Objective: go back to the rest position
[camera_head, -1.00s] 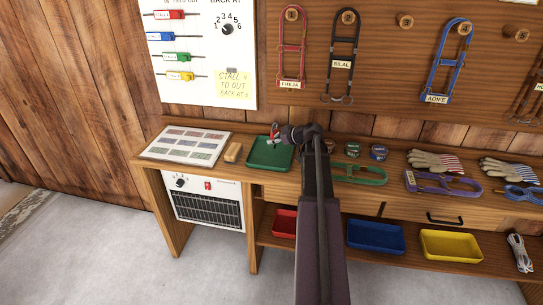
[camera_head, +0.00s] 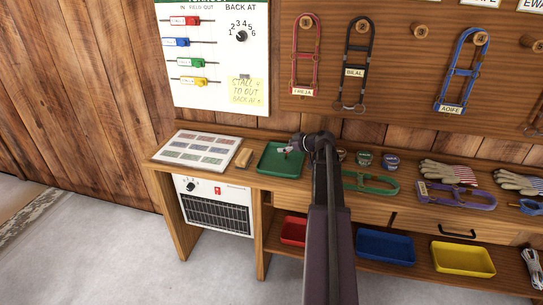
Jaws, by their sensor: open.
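My arm reaches up from the bottom of the picture to the bench. My gripper (camera_head: 284,150) is at its end, over the right part of a green tray (camera_head: 268,164) on the bench top. The gripper is open and I see nothing held in it. The fingertips are small and partly dark, so the exact gap is hard to see. My arm hides part of the bench and the shelf below.
On the wooden bench lie a card sheet (camera_head: 194,148), a brush-like block (camera_head: 243,157), small tins (camera_head: 364,159), halters (camera_head: 457,196) and gloves (camera_head: 447,173). A heater (camera_head: 217,206) stands below. Blue (camera_head: 385,247) and yellow (camera_head: 463,259) trays sit on the lower shelf. Halters hang on the wall.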

